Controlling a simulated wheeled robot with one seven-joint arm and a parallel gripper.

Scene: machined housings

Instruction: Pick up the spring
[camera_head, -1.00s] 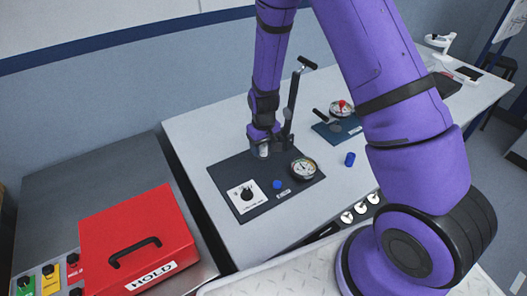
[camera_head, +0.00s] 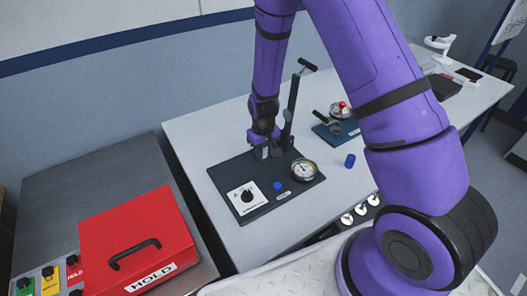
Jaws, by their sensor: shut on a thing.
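My gripper (camera_head: 264,152) is at the back of the dark fixture mat (camera_head: 231,176), beside the upright post of a lever press (camera_head: 291,108). Its fingers are shut on a small pale metallic piece, which I take to be the spring. The piece is mostly hidden by the fingers and its coils cannot be made out. It is too small to tell whether its lower end touches the fixture.
On the mat are a round gauge (camera_head: 304,170), a blue cap (camera_head: 278,185) and a white plate with a black knob (camera_head: 246,195). A blue cylinder (camera_head: 350,160) stands right of it. A blue mat (camera_head: 335,135) lies behind. A red HOLD box (camera_head: 137,235) is at left.

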